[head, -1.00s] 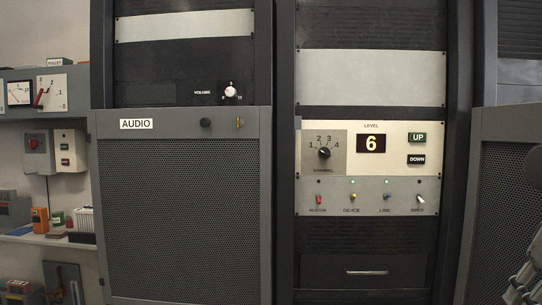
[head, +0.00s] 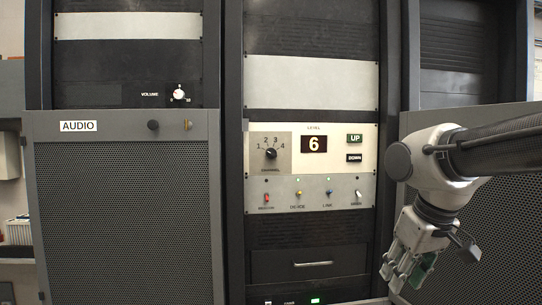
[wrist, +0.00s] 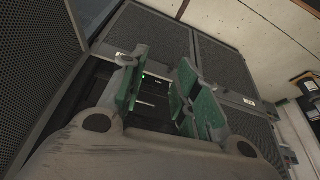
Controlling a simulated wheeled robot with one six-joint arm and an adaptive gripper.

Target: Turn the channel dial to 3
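My gripper (head: 407,263) hangs low at the right, pointing down, well apart from the dial. In the wrist view its green-padded fingers (wrist: 163,92) are spread with nothing between them. The dial does not show in the wrist view.
Beside the dial are a level display (head: 314,144) reading 6, an UP button (head: 355,138) and a DOWN button (head: 354,158). A row of small switches (head: 312,195) runs below. The audio cabinet (head: 125,210) stands left. The space before the panel looks clear.

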